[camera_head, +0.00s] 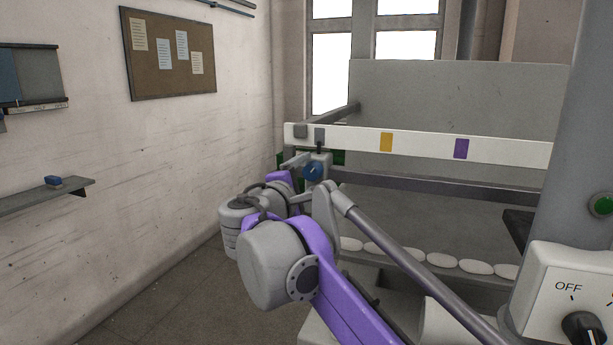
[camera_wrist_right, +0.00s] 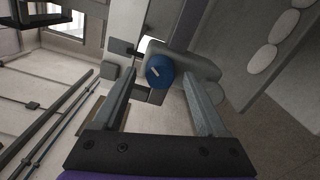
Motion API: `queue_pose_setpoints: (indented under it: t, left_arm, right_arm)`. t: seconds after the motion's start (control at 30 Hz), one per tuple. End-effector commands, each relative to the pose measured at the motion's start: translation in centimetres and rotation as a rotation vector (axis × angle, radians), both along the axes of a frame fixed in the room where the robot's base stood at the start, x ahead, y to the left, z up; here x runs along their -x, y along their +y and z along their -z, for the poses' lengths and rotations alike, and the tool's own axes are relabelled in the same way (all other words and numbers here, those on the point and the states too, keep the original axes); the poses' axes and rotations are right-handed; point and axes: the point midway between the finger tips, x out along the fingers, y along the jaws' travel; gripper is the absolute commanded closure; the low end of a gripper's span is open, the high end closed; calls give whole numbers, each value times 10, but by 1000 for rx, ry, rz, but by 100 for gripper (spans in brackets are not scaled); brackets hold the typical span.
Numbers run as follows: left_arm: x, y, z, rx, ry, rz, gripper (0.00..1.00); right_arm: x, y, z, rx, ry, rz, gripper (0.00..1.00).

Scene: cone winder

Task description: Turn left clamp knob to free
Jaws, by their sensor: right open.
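The left clamp knob (camera_head: 313,171) is a round blue knob at the left end of the white rail (camera_head: 340,137). In the right wrist view the blue knob (camera_wrist_right: 160,71) shows a short pale mark on its face, slanting. My right gripper (camera_head: 299,165) is close to the knob, partly hidden by my own arm. In the right wrist view my right gripper (camera_wrist_right: 158,84) is open, with a finger on each side of the knob in the picture. Gaps show beside the knob; I cannot tell how deep the fingertips reach. My left gripper is not in view.
The rail carries grey, yellow (camera_head: 386,142) and purple (camera_head: 461,149) marks. Several white oval pieces (camera_head: 440,260) lie in a row below. A switch box (camera_head: 570,290) marked OFF stands at the right. The floor at left is clear; a wall shelf (camera_head: 40,199) holds a blue block.

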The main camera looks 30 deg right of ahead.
Motion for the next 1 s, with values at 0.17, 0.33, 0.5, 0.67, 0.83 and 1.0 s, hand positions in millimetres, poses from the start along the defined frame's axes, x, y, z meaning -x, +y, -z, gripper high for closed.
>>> queue_pose_setpoints:
  t: [0.17, 0.33, 0.5, 0.67, 0.83, 1.0]
  left_arm:
    - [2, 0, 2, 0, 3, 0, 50]
    - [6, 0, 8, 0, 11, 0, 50]
    - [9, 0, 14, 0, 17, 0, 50]
    - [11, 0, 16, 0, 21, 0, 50]
    - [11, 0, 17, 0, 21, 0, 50]
    - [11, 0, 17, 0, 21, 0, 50]
  right_arm:
    - [7, 9, 1, 0, 1, -2, 25]
    - [27, 34, 2, 0, 2, -6, 25]
    - [49, 60, 2, 0, 2, -6, 25]
    - [64, 76, 1, 0, 1, -4, 25]
    - [70, 82, 0, 0, 0, -1, 25]
    - [70, 82, 0, 0, 0, 0, 25]
